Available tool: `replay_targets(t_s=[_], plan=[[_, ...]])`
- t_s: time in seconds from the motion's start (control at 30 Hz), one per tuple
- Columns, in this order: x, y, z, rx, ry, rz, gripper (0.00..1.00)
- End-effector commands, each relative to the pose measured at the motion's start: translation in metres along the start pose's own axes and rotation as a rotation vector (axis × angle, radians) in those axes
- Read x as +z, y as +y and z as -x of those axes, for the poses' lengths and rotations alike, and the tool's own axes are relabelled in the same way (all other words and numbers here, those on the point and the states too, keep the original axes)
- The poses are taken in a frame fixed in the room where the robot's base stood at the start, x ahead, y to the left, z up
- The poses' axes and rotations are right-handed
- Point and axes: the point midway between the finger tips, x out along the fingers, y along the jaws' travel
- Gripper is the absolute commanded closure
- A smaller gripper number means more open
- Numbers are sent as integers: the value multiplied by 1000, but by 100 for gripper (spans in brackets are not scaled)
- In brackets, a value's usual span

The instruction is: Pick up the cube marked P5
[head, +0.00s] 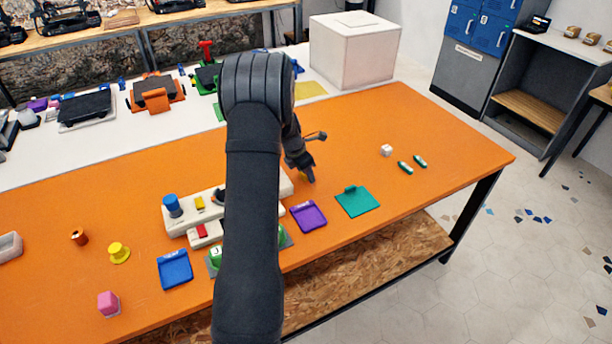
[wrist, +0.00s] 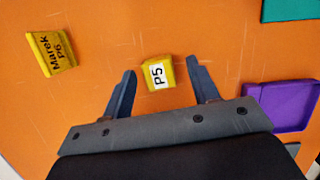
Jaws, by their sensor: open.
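The yellow cube marked P5 (wrist: 158,73) lies on the orange table in the wrist view, its white label facing the camera. My gripper (wrist: 161,66) is open, with one dark finger on each side of the cube. Orange table shows between the cube and both fingers. In the head view my gripper (head: 309,175) is low over the table, right of my dark arm link. A small bit of yellow shows beside it there, too small to identify.
A yellow block marked "Marek P6" (wrist: 52,52) lies left of the cube in the wrist view. A purple tray (head: 308,216) and a teal tray (head: 357,202) lie near the front edge.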

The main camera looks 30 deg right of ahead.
Motion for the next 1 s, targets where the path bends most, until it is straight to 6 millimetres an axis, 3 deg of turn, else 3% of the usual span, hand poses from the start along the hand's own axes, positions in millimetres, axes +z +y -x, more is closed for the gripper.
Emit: replay_targets(t_s=[0.17, 0.43, 0.77, 1.0], plan=[[0, 0, 0, 1, -1, 0, 45], [0, 0, 0, 1, 0, 0, 93], [1, 0, 2, 2, -1, -1, 93], [10, 1, 27, 4, -3, -2, 93]])
